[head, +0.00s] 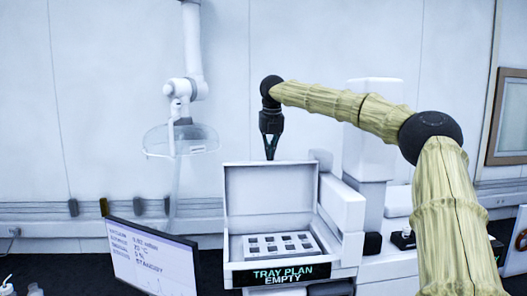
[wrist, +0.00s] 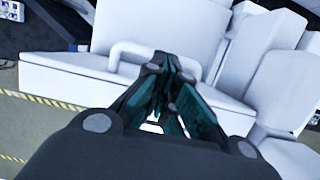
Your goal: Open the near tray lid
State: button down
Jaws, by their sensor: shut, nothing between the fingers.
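The near tray (head: 235,247) stands in the middle of the head view, its front labelled "TRAY PLAN EMPTY". Its white lid (head: 270,190) stands raised, close to upright, at the back, and the slotted insert (head: 277,245) shows inside. My gripper (head: 270,157) points down at the lid's top edge, with its fingers together and empty. The head view does not show whether it touches the lid. In the wrist view the closed fingertips (wrist: 164,62) overlap a white panel with a white bar handle (wrist: 128,50).
A tilted display screen (head: 150,258) stands at the left front. A clear hood (head: 181,140) hangs from a white arm at the left. White equipment blocks (head: 368,150) stand right of the tray. Yellow-striped floor tape (wrist: 45,103) shows in the wrist view.

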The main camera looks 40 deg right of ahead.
jog(key=shift+d+f, duration=0.25)
jog(key=shift+f, duration=0.45)
jog(key=shift+r, duration=0.1)
jog(key=s+r, duration=0.1)
jog(key=s+a+r, duration=0.1)
jog(key=shift+a+r, duration=0.15)
jog(key=shift+r, duration=0.8)
jog(key=w+d+r+b, duration=0.2)
jog(key=w+d+r, duration=0.2)
jog(key=w+r, duration=0.1)
jog(key=shift+w, duration=0.9)
